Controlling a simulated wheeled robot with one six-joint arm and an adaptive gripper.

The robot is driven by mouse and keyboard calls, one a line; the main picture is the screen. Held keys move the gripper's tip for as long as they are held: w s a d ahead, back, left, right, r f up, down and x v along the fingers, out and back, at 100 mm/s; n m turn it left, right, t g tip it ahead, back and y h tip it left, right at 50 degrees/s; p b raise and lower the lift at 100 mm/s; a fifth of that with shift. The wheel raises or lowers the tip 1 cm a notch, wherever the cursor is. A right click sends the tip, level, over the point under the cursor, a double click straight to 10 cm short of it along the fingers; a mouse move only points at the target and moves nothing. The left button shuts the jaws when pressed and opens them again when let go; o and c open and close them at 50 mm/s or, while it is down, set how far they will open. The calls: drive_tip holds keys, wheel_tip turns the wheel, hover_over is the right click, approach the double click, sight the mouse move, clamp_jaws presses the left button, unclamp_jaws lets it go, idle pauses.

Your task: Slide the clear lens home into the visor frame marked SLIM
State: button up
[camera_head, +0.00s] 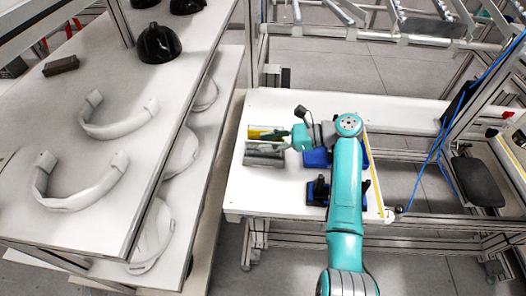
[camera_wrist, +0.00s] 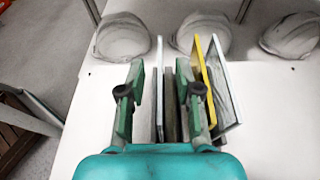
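A grey slotted rack (camera_head: 265,158) on the white table holds several upright thin panels. In the wrist view they are a yellow panel (camera_wrist: 202,62), a pale see-through panel (camera_wrist: 226,88) right of it, and a thin pale panel (camera_wrist: 160,75). I cannot tell for sure which is the clear lens. My gripper (camera_head: 286,137) is at the rack's right end. In the wrist view my gripper (camera_wrist: 160,90) is open, with the thin pale panel showing between its fingers. Two blue holders, far (camera_head: 317,158) and near (camera_head: 318,192), stand right of the rack, partly behind my arm. No SLIM mark is readable.
A white shelf at left carries pale curved bands (camera_head: 118,120), a dark block (camera_head: 61,65) and a black helmet shell (camera_head: 158,44). The table (camera_head: 250,200) is bare in front of the rack.

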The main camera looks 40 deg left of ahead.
drive_tip(key=shift+x, duration=0.75)
clamp_jaws()
